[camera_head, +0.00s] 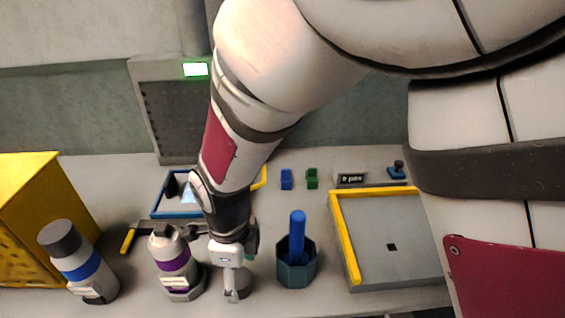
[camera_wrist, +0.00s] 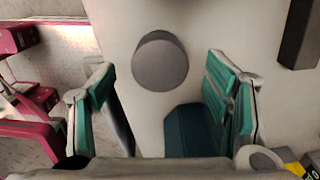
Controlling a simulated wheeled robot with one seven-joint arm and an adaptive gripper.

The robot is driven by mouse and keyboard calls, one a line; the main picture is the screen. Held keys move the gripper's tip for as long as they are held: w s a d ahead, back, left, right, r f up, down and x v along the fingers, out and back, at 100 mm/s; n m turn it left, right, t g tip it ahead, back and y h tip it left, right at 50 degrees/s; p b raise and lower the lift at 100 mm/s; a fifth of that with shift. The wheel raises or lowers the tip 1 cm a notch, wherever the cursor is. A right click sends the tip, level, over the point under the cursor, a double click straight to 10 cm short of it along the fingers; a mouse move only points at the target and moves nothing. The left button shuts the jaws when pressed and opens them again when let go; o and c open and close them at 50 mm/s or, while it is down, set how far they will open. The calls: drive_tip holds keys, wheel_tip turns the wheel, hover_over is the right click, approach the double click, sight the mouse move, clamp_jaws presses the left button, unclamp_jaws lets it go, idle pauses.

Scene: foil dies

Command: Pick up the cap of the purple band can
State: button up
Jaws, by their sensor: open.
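The purple band can (camera_head: 172,262) stands on the table left of my gripper in the head view. Its top looks pale, with no dark cap seen on it. My gripper (camera_head: 236,292) points down just right of this can. In the wrist view my gripper (camera_wrist: 162,95) has its teal-padded fingers spread apart with nothing held. A round grey disc, which looks like the cap (camera_wrist: 160,60), shows beyond and between the fingers over the pale table. I cannot tell its exact distance, and it is not visible in the head view.
A blue band can (camera_head: 80,270) with a dark cap stands at left beside a yellow box (camera_head: 35,215). A teal cup (camera_head: 296,270) holding a blue rod stands close right of my gripper. A yellow-edged tray (camera_head: 346,240) lies farther right; a blue-edged tray (camera_head: 170,214) is behind.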

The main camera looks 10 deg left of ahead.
drive_tip(key=shift+f+b, duration=1)
drive_tip(key=shift+f, duration=0.25)
drive_tip(key=shift+r, duration=0.1)
drive_tip(key=c, duration=0.9)
drive_tip(key=shift+c, duration=0.2)
